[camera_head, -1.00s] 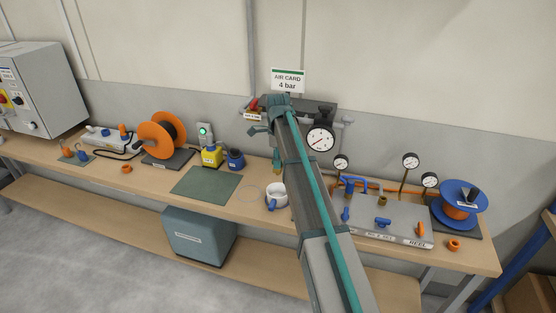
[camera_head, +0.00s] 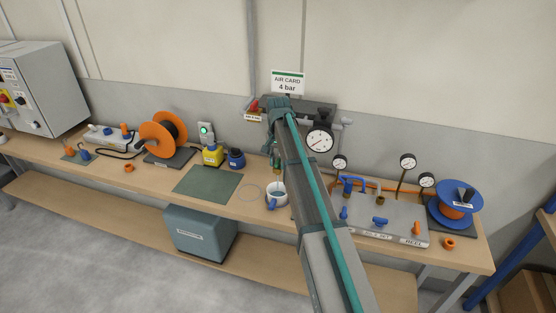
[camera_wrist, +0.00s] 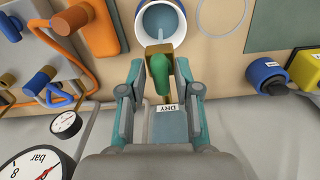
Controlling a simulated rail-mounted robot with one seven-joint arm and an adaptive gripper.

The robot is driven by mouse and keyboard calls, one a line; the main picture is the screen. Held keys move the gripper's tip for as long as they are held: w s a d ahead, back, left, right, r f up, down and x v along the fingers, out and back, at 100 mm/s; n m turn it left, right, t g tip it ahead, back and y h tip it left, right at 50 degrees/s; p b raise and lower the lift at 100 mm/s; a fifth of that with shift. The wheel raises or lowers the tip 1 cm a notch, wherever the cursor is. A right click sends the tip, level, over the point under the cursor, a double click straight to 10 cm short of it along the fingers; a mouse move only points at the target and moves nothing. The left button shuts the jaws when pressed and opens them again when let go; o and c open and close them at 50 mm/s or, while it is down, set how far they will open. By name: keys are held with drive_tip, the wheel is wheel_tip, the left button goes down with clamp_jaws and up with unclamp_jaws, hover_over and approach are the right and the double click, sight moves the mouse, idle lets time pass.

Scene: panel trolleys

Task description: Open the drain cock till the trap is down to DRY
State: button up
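The drain cock shows in the wrist view as a green handle (camera_wrist: 159,72) on a brass body (camera_wrist: 160,49). Behind it is the blue-grey trap (camera_wrist: 170,128) with a DRY label (camera_wrist: 167,108); my gripper hides part of it, and I cannot read its level. My gripper (camera_wrist: 160,70) is open, one finger on each side of the handle, with gaps visible. A white mug (camera_wrist: 139,28) with bluish liquid stands under the cock. A short pale line runs from cock to mug; I cannot tell if it is flowing water. In the head view my arm largely hides the trap.
The mug (camera_head: 283,200) stands on the bench close to my arm. A pressure gauge (camera_head: 319,141) is beside my arm, under the air card (camera_head: 288,82). A grey manifold plate (camera_head: 390,222) with blue handles is at right. A green mat (camera_head: 207,184) lies clear at left.

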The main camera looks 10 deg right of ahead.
sight(277, 160)
drive_tip(key=shift+r, duration=0.1)
wheel_tip(277, 160, up, 7)
drive_tip(key=p, duration=0.4)
idle(0.3)
drive_tip(key=shift+w+a, duration=0.1)
